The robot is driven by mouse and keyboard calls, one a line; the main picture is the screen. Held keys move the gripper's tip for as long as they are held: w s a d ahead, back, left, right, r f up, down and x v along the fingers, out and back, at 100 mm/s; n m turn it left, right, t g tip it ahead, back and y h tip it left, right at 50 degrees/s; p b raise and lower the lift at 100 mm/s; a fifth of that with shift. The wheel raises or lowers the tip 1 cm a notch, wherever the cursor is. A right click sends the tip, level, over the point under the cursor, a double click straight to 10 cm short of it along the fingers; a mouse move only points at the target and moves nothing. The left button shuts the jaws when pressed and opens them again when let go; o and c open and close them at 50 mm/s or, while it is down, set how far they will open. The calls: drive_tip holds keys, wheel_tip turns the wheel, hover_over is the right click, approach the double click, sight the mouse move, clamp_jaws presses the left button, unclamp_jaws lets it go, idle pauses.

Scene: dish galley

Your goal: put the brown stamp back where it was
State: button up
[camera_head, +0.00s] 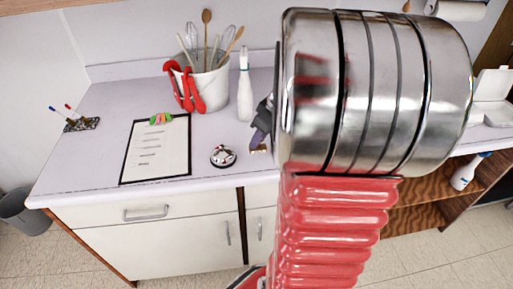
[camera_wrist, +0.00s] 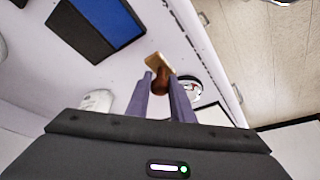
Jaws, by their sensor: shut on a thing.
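My gripper (camera_wrist: 163,82) is shut on the brown stamp (camera_wrist: 160,80), with its two purple-grey fingers on either side of the brown handle. The stamp's tan block shows beyond the fingertips. In the head view my gripper (camera_head: 261,137) is over the white counter, right of the bell, mostly hidden behind my arm. A small tan part of the stamp (camera_head: 259,149) shows below the fingers there. I cannot tell whether the stamp touches the counter.
A blue and black flat thing (camera_wrist: 100,25) lies on the counter in the wrist view. The silver bell (camera_head: 222,157) and a clipboard (camera_head: 157,150) lie left of my gripper. A white bottle (camera_head: 245,95) and utensil crock (camera_head: 208,85) stand behind. The counter's front edge is close.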

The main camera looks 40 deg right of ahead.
sight(260, 145)
drive_tip(key=shift+f, duration=1.75)
drive_tip(key=shift+f, duration=0.1)
drive_tip(key=o, duration=0.8)
drive_tip(key=shift+o, duration=0.2)
drive_tip(key=v, duration=1.2)
